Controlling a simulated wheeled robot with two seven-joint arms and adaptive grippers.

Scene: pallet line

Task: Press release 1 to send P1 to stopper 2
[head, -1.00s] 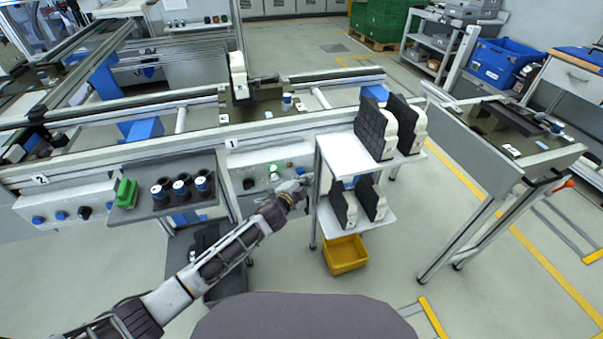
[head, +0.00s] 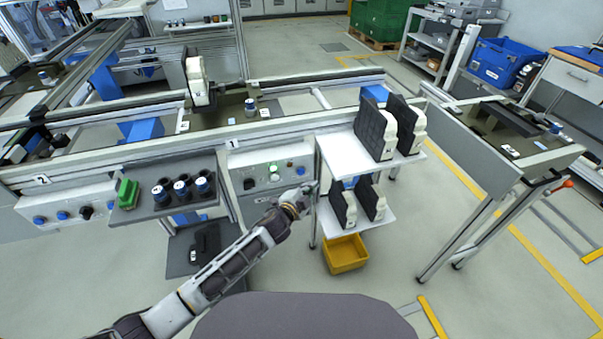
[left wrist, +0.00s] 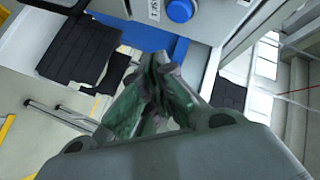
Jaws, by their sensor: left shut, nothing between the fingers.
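The station 1 control panel (head: 262,177) hangs below the conveyor, under the "1" label, with a black knob and several small buttons. My left gripper (head: 309,187) is shut and empty at the panel's right end, in front of the white shelf. In the left wrist view, the shut fingertips (left wrist: 156,62) point toward a round blue button (left wrist: 180,10) beside a printed label, with a visible gap between them. The head view does not show this button clearly. A dark pallet (head: 228,108) on the conveyor carries a black-and-white part (head: 197,80) and a small blue-and-white cylinder (head: 250,107). My right gripper is out of view.
A white shelf (head: 345,152) with black-and-white parts stands close right of my left gripper, above a yellow bin (head: 345,254). A grey tray (head: 160,210) with cylinders and a green part sits left. The station 2 panel (head: 70,208) lies farther left.

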